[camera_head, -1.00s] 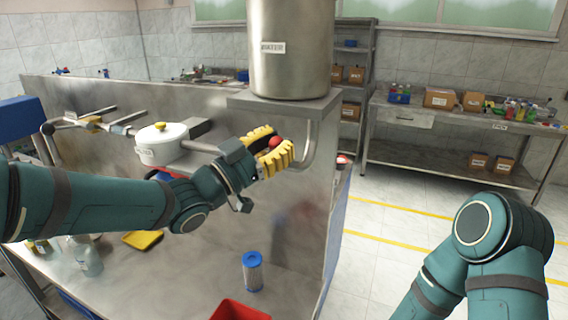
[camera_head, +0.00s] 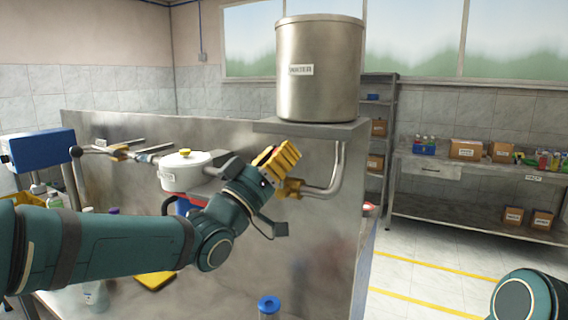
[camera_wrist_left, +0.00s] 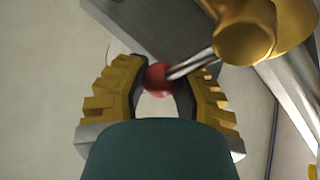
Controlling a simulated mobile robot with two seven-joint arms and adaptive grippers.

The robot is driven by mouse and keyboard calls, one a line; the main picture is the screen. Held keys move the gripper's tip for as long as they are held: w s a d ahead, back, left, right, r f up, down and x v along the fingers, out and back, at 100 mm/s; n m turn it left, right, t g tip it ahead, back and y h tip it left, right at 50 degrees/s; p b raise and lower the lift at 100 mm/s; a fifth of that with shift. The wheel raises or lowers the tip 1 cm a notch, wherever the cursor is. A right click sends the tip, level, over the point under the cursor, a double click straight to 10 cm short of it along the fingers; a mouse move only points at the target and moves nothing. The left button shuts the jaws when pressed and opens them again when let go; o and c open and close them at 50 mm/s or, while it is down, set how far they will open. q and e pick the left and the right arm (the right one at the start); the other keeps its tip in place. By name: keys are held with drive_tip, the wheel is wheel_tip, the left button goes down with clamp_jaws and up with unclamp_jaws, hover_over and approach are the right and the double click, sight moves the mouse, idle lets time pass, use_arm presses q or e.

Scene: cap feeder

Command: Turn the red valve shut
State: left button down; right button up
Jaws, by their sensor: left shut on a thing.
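The red valve's round red knob (camera_wrist_left: 158,78) sits between the yellow fingers of my left gripper (camera_wrist_left: 160,95) in the left wrist view. A bright metal lever (camera_wrist_left: 190,65) runs from the knob to the brass valve body (camera_wrist_left: 255,30). In the head view my left gripper (camera_head: 277,160) is up beside the tank's outlet pipe, under the tank shelf. It is shut on the knob, which its fingers hide there. The brass valve body (camera_head: 291,188) shows on the pipe just below and right of the fingers. My right gripper is out of view.
A steel tank (camera_head: 320,75) labelled WATER stands on a shelf (camera_head: 310,128) above the gripper. A bent pipe (camera_head: 337,170) runs down at its right. A white pot (camera_head: 185,170) is left of my wrist. A blue-capped cylinder (camera_head: 268,306) stands below.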

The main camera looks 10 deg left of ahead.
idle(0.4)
use_arm(q)
drive_tip(key=c, duration=0.7)
unclamp_jaws()
drive_tip(key=shift+a, duration=0.1)
drive_tip(key=shift+f, duration=0.1)
drive_tip(key=v, duration=1.2)
